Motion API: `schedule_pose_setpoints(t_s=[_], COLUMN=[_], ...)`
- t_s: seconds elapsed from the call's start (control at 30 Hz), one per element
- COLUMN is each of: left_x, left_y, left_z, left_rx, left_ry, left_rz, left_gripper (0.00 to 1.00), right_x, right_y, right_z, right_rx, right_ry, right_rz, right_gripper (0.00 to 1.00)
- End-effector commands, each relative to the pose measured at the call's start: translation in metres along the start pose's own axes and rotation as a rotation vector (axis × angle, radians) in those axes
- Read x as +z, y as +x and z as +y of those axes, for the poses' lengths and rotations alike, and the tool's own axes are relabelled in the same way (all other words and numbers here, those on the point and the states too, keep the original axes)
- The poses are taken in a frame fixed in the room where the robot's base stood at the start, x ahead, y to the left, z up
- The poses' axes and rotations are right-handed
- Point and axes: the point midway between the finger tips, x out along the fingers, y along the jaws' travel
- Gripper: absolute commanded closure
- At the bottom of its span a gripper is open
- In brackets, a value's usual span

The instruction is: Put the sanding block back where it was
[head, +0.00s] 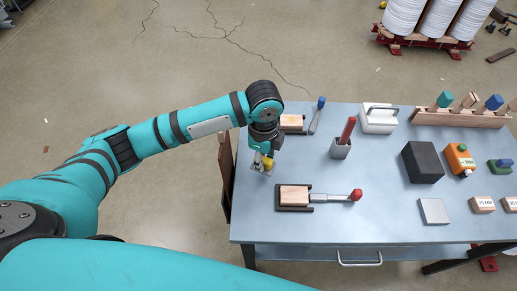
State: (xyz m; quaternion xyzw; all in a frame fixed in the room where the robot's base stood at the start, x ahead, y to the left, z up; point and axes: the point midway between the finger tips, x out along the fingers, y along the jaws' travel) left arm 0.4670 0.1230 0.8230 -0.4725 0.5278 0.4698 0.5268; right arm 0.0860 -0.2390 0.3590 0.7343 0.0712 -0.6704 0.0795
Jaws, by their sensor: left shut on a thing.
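My left gripper (264,155) points down over the left part of the blue-grey workbench (385,218). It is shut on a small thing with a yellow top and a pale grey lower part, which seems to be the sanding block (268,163). The fingers hide part of it, and I cannot tell whether its underside touches the bench. My right gripper is not in view.
Wooden blocks in dark holders lie behind (291,122) and in front (294,195) of the gripper. A red-handled tool (340,198) extends from the front one. A grey holder (341,148), white caddy (378,120) and black block (422,162) stand rightward.

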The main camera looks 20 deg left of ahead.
Motion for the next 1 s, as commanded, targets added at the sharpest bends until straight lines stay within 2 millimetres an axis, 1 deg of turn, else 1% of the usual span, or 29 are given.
schedule_pose_setpoints(t_s=[0.03,0.1,0.2,0.4,0.53,0.63,0.7,1.0], left_x=[0.008,0.016,0.023,0.034,0.034,0.034,0.034,0.033], left_y=[0.000,0.002,0.003,0.005,0.026,0.037,0.041,0.043], left_z=[-0.011,-0.024,-0.036,-0.050,-0.049,-0.049,-0.050,-0.049], left_rx=[0.000,0.000,0.000,0.000,0.003,0.001,0.000,0.000], left_ry=[-0.005,-0.004,-0.002,-0.002,0.000,0.001,0.001,0.001], left_rz=[-0.002,0.000,0.001,0.000,0.000,0.001,0.000,0.001], left_gripper=[1.00,1.00,1.00,1.00,1.00,1.00,1.00,1.00], right_x=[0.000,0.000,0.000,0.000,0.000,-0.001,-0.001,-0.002], right_y=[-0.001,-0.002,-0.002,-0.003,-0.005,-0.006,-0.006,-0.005], right_z=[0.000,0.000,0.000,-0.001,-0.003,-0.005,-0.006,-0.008], right_rx=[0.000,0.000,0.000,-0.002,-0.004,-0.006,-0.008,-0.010], right_ry=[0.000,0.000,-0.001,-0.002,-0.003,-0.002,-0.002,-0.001], right_rz=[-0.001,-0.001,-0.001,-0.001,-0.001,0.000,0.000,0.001], right_gripper=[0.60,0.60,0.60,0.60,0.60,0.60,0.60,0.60])
